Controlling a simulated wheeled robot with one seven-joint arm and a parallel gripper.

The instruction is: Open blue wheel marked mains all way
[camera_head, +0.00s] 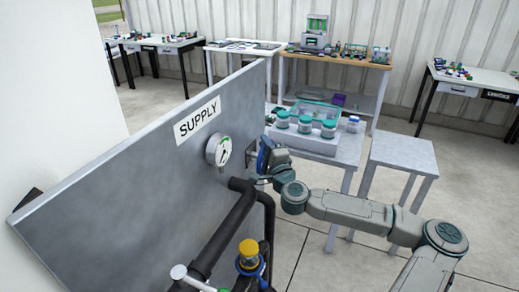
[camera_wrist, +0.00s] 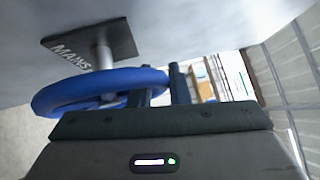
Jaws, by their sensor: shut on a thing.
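The blue wheel (camera_wrist: 75,92) fills the left middle of the wrist view. It sits on a short grey stem (camera_wrist: 103,57) from a dark plate marked MAINS (camera_wrist: 88,42) on the grey panel. My gripper (camera_wrist: 162,90) is shut on the right part of the wheel's rim. In the head view the wheel (camera_head: 264,156) shows as a narrow blue edge, mostly hidden behind my gripper (camera_head: 262,170). How far the wheel is turned cannot be told.
The grey panel (camera_head: 150,150) bears a SUPPLY label (camera_head: 198,120) and a round gauge (camera_head: 219,149). Black pipes (camera_head: 225,235) with a yellow-topped fitting (camera_head: 249,252) stand in front, close below my gripper. A table (camera_head: 348,147) with several jars stands behind my arm.

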